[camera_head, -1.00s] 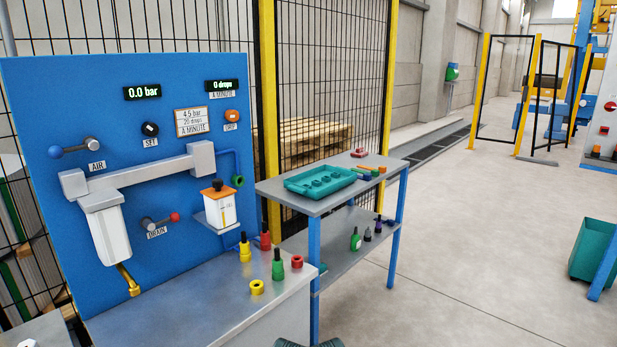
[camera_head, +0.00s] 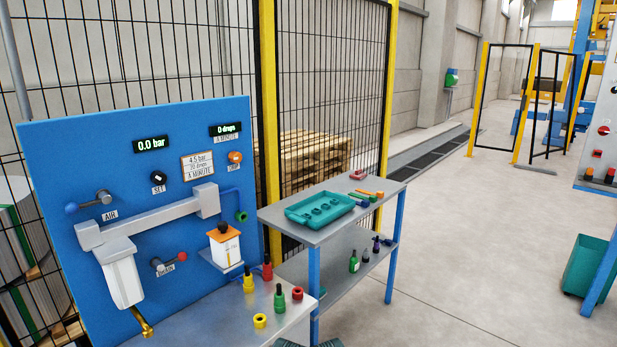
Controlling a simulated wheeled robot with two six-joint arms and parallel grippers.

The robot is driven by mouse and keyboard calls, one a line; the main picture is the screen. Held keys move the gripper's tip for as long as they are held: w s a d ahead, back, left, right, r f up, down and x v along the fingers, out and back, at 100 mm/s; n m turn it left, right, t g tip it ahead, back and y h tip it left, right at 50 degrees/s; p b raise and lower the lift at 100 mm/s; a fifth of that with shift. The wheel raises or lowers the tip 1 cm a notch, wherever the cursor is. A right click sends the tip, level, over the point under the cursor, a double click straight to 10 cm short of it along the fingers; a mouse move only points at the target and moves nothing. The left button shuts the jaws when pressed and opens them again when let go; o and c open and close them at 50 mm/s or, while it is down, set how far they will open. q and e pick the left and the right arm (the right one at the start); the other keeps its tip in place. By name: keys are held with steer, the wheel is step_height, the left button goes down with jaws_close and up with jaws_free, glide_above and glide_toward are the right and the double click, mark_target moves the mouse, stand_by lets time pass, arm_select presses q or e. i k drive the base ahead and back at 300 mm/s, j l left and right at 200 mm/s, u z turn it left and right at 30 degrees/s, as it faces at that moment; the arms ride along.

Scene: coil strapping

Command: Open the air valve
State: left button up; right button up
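The air valve (camera_head: 88,203) is on the upper left of the blue panel (camera_head: 60,160), above the label AIR. Its grey lever lies roughly level, with a blue knob at its left end. The pressure display (camera_head: 151,144) reads 0.0 bar and the drops display (camera_head: 225,129) reads 0 drops. A second lever with a red knob, the drain valve (camera_head: 168,264), sits lower on the panel. Neither of my grippers can be made out in the head view.
A metal bench (camera_head: 215,312) below the panel carries several coloured bottles and rings. A grey side table (camera_head: 330,232) with a teal tray (camera_head: 320,208) stands to the right. Wire fencing (camera_head: 325,90) is behind. The floor (camera_head: 450,250) on the right is open.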

mark_target(72, 210)
steer(key=u, duration=1.25)
steer(key=j, duration=0.25)
